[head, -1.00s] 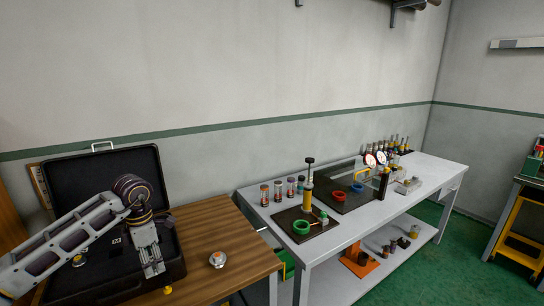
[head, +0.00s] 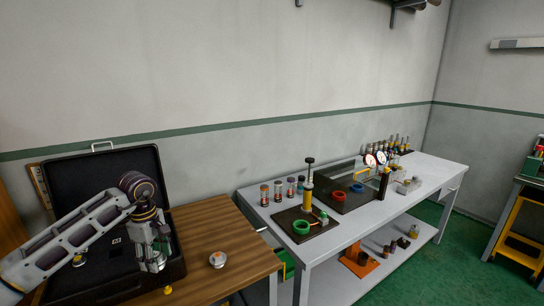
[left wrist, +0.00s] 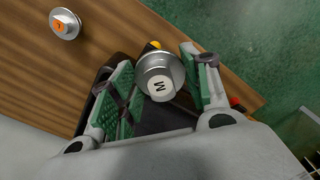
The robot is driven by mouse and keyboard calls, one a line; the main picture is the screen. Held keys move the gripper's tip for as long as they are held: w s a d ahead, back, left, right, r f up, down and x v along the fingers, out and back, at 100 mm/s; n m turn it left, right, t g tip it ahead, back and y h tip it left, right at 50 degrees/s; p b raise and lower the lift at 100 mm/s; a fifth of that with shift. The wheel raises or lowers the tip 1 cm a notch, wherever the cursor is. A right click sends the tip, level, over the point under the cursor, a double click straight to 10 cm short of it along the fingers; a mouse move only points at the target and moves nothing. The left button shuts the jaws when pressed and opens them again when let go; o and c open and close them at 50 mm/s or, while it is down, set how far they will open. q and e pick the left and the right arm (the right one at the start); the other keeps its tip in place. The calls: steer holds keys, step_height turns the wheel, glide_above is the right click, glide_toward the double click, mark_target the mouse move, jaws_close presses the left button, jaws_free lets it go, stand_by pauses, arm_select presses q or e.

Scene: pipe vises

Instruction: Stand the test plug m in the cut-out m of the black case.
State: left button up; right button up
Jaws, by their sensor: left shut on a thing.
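My left gripper (head: 154,262) points down over the right part of the open black case (head: 100,185) in the head view. It is shut on test plug m (left wrist: 158,82), a silver round plug with a white top lettered M, seen between the green finger pads in the left wrist view. In the head view the plug is mostly hidden by the fingers. Cut-out m is hidden or too small to make out. I cannot tell whether the plug touches the case. My right gripper is not in view.
A silver plug with an orange mark (head: 217,260) stands on the wooden table (head: 235,240), right of the case; it also shows in the left wrist view (left wrist: 65,23). Another small plug (head: 79,259) sits in the case's left part. A grey bench (head: 345,225) with vises stands farther right.

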arm_select(q)
steer(key=m, duration=0.3)
steer(key=shift+w+d+m, duration=0.2)
steer(key=shift+w+m, duration=0.15)
steer(key=shift+m, duration=0.05)
steer(key=m, duration=0.3)
steer(key=shift+w+d+f, duration=0.2)
steer(key=shift+w+f, duration=0.05)
steer(key=m, duration=0.1)
steer(key=d+m, duration=0.1)
steer(key=m, duration=0.1)
steer(key=shift+w+f, duration=0.15)
steer(key=shift+f, duration=0.25)
steer(key=s+d+f+m+b, duration=0.1)
steer(key=s+d+f+m, duration=0.2)
steer(key=f, duration=0.5)
steer(key=s+d+f+m+b, duration=0.1)
steer(key=s+d+f+m, duration=0.2)
steer(key=s+d+f, duration=0.2)
step_height(320, 180, down, 4)
steer(key=shift+s+d+f+m, duration=0.1)
steer(key=shift+s+d+m, duration=0.2)
steer(key=shift+d, duration=0.75)
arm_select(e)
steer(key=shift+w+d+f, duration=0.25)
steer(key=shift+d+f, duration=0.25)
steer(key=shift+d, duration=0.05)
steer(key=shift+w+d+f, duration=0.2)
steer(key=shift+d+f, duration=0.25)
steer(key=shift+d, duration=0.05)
